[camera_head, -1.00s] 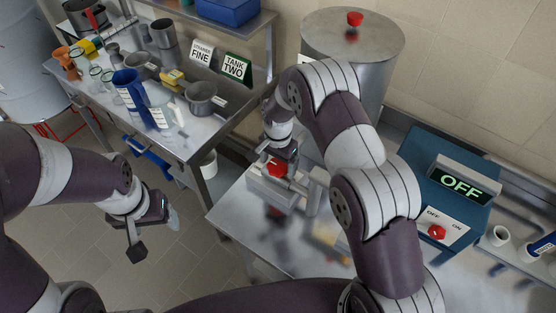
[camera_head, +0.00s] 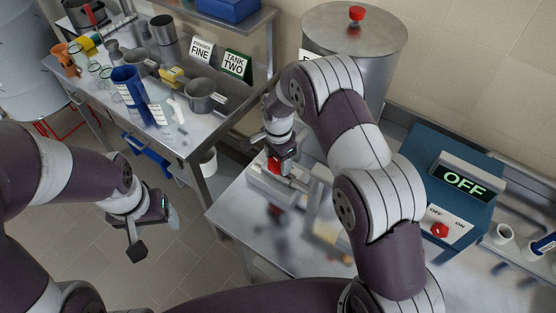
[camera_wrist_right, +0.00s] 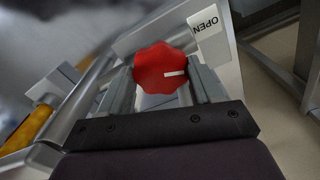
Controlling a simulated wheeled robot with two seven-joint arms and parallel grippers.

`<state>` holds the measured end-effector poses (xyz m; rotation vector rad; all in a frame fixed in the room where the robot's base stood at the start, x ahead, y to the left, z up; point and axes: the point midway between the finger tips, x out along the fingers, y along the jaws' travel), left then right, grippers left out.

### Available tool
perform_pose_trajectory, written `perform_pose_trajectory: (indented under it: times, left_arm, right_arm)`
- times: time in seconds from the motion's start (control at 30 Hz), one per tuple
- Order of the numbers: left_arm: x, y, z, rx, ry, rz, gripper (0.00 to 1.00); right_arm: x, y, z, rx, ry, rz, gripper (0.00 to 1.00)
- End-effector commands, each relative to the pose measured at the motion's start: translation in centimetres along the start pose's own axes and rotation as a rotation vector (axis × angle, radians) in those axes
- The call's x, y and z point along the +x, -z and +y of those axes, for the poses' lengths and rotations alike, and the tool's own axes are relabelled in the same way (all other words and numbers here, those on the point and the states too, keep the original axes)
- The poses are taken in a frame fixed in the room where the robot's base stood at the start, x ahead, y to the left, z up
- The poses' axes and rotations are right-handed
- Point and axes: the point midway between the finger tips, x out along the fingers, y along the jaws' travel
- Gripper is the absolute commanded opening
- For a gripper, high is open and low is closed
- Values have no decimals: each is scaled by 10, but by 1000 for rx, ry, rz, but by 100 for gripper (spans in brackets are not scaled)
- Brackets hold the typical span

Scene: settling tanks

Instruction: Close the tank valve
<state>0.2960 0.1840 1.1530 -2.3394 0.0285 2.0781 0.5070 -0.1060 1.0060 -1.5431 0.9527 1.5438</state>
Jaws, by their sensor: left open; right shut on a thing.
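The tank valve has a red lobed knob (camera_wrist_right: 163,68) with a white pointer mark, seen between the fingers in the right wrist view. In the head view the red knob (camera_head: 273,165) sits on a grey valve block (camera_head: 268,189), partly hidden by the gripper. My right gripper (camera_wrist_right: 160,92) is shut on the knob. The steel tank (camera_head: 385,45) with a red-topped lid stands behind my right arm. My left gripper (camera_head: 138,241) is open and empty over the floor at left.
A blue control box (camera_head: 410,155) with an OFF display (camera_head: 463,184) and a red switch (camera_head: 440,230) stands at right. A left bench (camera_head: 190,145) holds a blue jug (camera_head: 128,88), pots and beakers, with a TANK TWO sign (camera_head: 236,66) behind.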

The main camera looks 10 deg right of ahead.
Motion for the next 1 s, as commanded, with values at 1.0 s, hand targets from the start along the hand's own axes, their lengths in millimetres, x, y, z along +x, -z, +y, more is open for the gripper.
perform_pose_trajectory:
  times: [1.0]
  left_arm:
    - [28,-3,0,0,0,0,73]
  right_arm:
    - [0,1,-1,948,4,0,34]
